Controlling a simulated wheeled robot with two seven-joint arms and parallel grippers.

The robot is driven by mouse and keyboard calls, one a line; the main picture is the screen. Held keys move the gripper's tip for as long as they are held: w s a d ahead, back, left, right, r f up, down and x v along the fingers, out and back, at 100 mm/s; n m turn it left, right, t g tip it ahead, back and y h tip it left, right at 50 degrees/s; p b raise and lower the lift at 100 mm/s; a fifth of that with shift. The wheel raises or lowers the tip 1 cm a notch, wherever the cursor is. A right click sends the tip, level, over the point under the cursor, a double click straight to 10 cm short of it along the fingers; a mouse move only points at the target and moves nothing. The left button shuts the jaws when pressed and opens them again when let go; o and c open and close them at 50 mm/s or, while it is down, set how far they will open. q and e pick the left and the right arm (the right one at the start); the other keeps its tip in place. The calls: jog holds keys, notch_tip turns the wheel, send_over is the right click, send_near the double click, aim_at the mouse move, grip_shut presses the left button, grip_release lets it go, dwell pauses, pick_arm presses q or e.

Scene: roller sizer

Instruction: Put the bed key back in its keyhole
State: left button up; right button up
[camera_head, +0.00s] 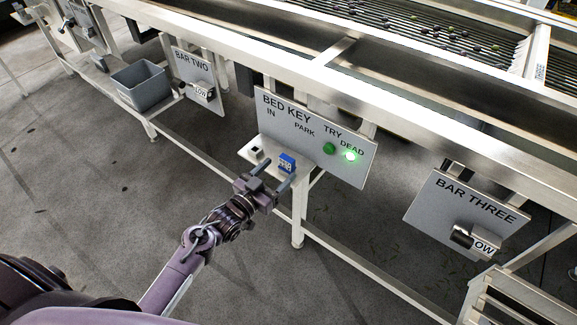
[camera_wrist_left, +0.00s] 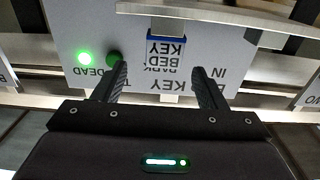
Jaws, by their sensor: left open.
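The bed key (camera_head: 287,162) is a blue block with a white label, standing on the small white shelf (camera_head: 246,151) under the BED KEY panel (camera_head: 316,136), roughly below the PARK marking. A dark square hole (camera_head: 257,152), apparently the keyhole, shows on the shelf left of it, below IN. My left gripper (camera_head: 274,174) is open and empty, in front of the shelf and pointing at the key. In the left wrist view the scene is upside down, and the key (camera_wrist_left: 167,48) appears ahead, between the lines of the two fingers (camera_wrist_left: 160,72). My right gripper is out of view.
The panel has a green button (camera_head: 329,148) and a lit green lamp (camera_head: 350,156) by DEAD. BAR TWO (camera_head: 196,81) and BAR THREE (camera_head: 464,215) panels flank it. A grey bin (camera_head: 141,88) stands at left. A frame leg (camera_head: 298,215) stands below the shelf; the near floor is clear.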

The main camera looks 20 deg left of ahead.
aim_at(285, 164)
pick_arm(q)
jog(key=x, duration=0.4)
jog(key=shift+w+a+f+p, duration=0.2)
jog(key=shift+w+f+p, duration=0.1)
jog(key=shift+w, duration=0.1)
jog(key=shift+w+d, duration=0.15)
jog(key=shift+w, duration=0.15)
jog(key=shift+w+d, duration=0.1)
jog(key=shift+w, duration=0.05)
jog(key=c, duration=1)
jog(key=shift+c, duration=0.2)
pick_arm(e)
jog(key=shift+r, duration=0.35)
pick_arm(q)
notch_tip(285, 164, up, 20)
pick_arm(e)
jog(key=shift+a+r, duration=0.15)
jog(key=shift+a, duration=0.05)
pick_arm(q)
jog(key=shift+f, duration=0.1)
